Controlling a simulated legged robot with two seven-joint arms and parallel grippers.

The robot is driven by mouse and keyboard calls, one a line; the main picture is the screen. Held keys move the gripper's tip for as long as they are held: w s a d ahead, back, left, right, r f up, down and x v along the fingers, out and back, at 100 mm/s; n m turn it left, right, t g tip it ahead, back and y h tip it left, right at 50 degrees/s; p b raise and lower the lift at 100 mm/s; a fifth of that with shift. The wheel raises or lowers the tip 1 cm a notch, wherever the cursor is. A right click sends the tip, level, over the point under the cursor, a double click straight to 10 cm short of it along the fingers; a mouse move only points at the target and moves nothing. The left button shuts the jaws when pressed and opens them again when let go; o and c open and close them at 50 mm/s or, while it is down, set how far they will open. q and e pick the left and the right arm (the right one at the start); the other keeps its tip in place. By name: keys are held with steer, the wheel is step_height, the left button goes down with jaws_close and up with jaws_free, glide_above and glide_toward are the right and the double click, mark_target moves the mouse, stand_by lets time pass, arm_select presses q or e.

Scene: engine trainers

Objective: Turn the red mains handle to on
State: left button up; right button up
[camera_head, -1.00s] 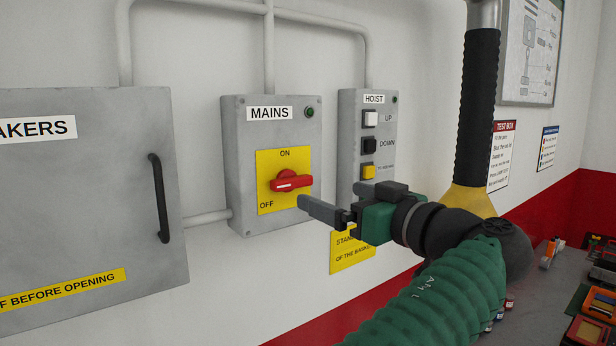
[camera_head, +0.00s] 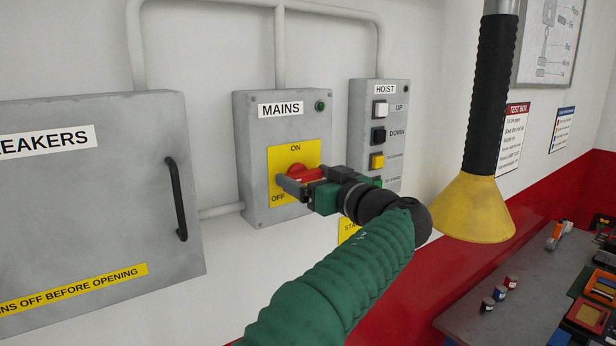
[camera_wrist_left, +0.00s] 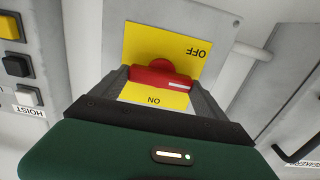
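The red mains handle (camera_head: 306,174) sits on a yellow plate (camera_head: 280,156) on the grey MAINS box (camera_head: 251,130). ON is printed at the plate's top and OFF at its lower left. The handle lies about level, its white mark toward the left in the earlier head view. My left gripper (camera_head: 300,180) is at the handle and partly hides it. In the left wrist view its fingers (camera_wrist_left: 160,77) are apart, one beyond each end of the red handle (camera_wrist_left: 158,80). I cannot tell whether they touch it. My right gripper is out of view.
The HOIST box (camera_head: 364,130) with several buttons is just right of MAINS. A grey breaker cabinet (camera_head: 90,220) with a black pull handle (camera_head: 177,198) is on the left. A yellow lamp-like cone (camera_head: 474,208) hangs at right, above a cluttered bench (camera_head: 530,290).

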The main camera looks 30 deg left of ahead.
arm_select(q)
steer(key=c, duration=0.8)
steer(key=shift+w+d+f+m+b, duration=0.1)
steer(key=shift+m+b, duration=0.8)
steer(key=shift+m, duration=0.5)
steer(key=m+b, duration=0.1)
steer(key=m, duration=0.2)
steer(key=shift+m, duration=0.3)
steer(key=m, duration=0.5)
steer(key=shift+w+b, duration=0.1)
steer(key=shift+b, duration=0.25)
steer(key=m, duration=0.3)
steer(key=shift+m, duration=0.4)
steer(key=shift+f+m, duration=0.2)
steer(key=shift+m, duration=1.2)
steer(key=shift+w, duration=0.1)
